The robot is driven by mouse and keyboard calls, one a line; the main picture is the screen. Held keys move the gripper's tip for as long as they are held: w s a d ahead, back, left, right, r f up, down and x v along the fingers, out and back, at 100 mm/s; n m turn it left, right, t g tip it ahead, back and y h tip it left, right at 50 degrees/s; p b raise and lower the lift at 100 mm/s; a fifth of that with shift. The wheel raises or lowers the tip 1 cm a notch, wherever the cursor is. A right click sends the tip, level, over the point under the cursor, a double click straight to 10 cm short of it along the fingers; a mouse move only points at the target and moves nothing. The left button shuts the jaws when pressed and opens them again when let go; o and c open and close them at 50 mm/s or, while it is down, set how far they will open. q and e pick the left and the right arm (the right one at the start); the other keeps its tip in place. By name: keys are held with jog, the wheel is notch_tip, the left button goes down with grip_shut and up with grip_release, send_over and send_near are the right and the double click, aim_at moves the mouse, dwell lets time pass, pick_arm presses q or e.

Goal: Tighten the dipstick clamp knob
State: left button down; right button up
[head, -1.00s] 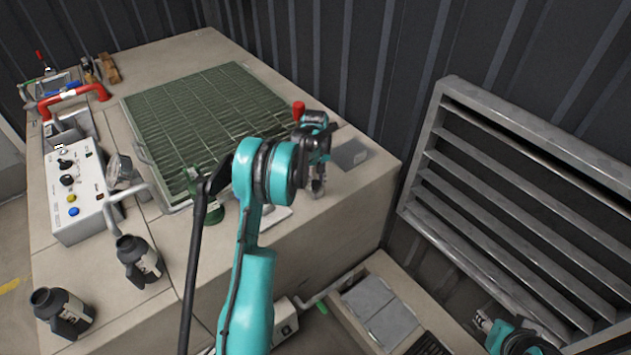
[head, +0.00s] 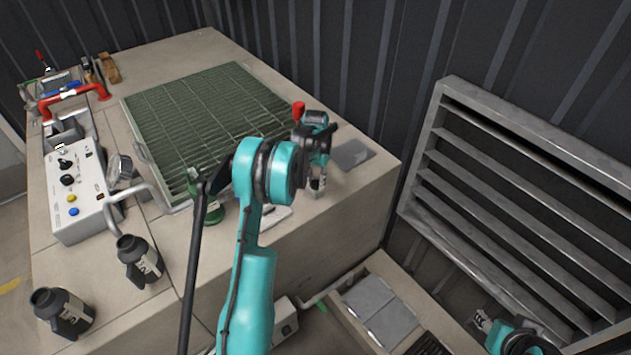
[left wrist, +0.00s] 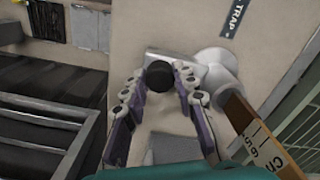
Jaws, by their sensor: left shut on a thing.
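The clamp knob is a round black knob (left wrist: 158,76) in the left wrist view, on a pale fitting beside a white round pipe end (left wrist: 217,72). The dipstick (left wrist: 262,138), a wooden strip with printed centimetre marks, slants to the right of the knob. My left gripper (left wrist: 160,90) has its two jointed fingers on either side of the knob and is shut on it. In the head view my left gripper (head: 318,182) is at the near right part of the bench top, and its wrist hides the knob. My right gripper (head: 482,320) is low at the right, small and partly hidden.
A green grating (head: 205,115) covers the bench middle. A control box (head: 75,190), two black bottles (head: 140,262) and a red handle (head: 75,95) are at the left. A louvred panel (head: 520,190) stands at the right. A TRAP label (left wrist: 234,18) is near the knob.

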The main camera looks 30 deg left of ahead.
aim_at(316, 182)
pick_arm(q)
jog(key=shift+m, duration=0.6)
jog(key=c, duration=1.2)
grip_release()
notch_tip(316, 182, up, 12)
